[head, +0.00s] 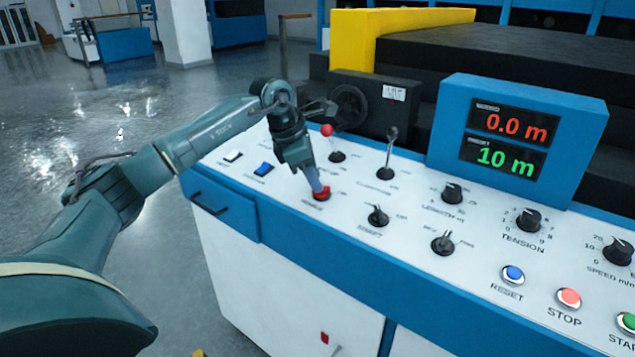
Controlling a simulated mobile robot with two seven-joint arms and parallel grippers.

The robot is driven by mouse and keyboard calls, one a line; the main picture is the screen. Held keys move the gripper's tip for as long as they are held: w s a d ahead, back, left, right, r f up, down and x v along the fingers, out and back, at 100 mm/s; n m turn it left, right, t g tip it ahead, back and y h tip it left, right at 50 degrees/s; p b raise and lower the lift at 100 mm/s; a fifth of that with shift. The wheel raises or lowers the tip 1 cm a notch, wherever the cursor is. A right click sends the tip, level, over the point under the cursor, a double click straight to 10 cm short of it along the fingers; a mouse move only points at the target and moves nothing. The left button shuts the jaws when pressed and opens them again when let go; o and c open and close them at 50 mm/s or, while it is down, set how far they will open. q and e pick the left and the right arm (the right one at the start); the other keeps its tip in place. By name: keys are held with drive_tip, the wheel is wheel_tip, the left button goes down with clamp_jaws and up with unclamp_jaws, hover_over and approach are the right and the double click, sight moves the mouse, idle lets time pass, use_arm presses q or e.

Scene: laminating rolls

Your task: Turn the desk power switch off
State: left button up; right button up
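The red switch (322,195) sits on the white top of the blue-edged control desk (400,262), near its left part. A small label by it is blurred and hard to read. My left gripper (319,187) reaches down from the left. Its pale fingertips are at the red switch, touching it or just above it, and cover part of it. The fingers show as one narrow shape, so I cannot tell if they are shut on the switch. Which way the switch is set cannot be made out. My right gripper is out of view.
A red-topped lever (328,131) and a black lever (391,148) stand close behind the gripper. Black selectors (378,215) stand to the right. The display box (519,140) reads 0.0 m and 10 m.

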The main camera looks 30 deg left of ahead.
use_arm(q)
drive_tip(key=shift+x, duration=1.35)
drive_tip(key=shift+c, duration=0.3)
drive_tip(key=c, duration=0.6)
